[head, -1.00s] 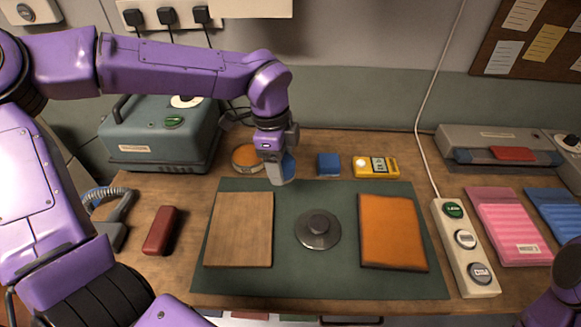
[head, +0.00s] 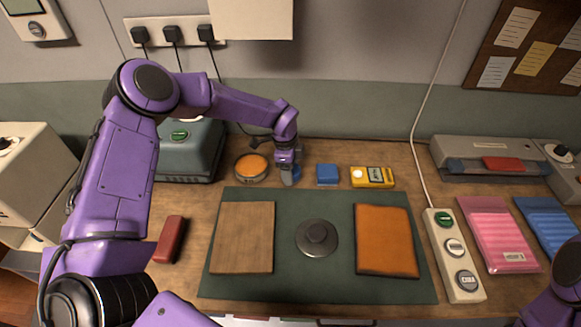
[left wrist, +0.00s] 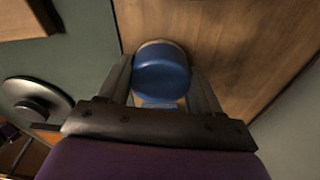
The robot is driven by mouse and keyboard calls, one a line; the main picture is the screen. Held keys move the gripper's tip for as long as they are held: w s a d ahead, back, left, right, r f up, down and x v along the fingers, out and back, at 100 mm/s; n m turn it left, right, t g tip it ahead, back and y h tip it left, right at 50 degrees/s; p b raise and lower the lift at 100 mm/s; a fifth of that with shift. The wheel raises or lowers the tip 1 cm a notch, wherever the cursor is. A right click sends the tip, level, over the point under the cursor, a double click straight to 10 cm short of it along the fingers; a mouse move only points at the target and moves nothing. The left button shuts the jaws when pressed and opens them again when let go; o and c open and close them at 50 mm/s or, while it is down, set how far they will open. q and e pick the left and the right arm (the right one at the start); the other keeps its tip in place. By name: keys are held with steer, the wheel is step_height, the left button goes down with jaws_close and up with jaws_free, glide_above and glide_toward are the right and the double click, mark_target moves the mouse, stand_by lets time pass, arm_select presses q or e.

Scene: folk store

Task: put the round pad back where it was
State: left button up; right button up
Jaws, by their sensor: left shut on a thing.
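My left gripper (head: 289,178) is shut on a blue round pad (left wrist: 161,72), seen between the two fingers in the left wrist view with a pale rim at its far side. In the head view the gripper hides most of the pad, at the mat's back edge; I cannot tell if the pad touches the table. An open round tin with an orange top (head: 252,167) stands just left of the gripper. A blue square block (head: 327,174) stands just right of it. My right gripper is not in view.
The green mat (head: 320,283) holds a wooden board (head: 243,238), a grey disc with a knob (head: 317,238) and an orange pad (head: 386,240). A yellow device (head: 372,177), a power strip (head: 455,257) and a red block (head: 169,239) lie around it.

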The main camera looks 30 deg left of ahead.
arm_select(q)
steer(key=shift+f, duration=0.1)
steer(key=o, duration=0.9)
steer(key=shift+o, duration=0.2)
steer(key=shift+r, duration=0.45)
step_height(320, 180, up, 12)
steer(key=a+b, duration=0.1)
steer(key=b, duration=0.1)
steer(key=shift+s+a+f, duration=0.2)
steer(key=shift+s+f, duration=0.05)
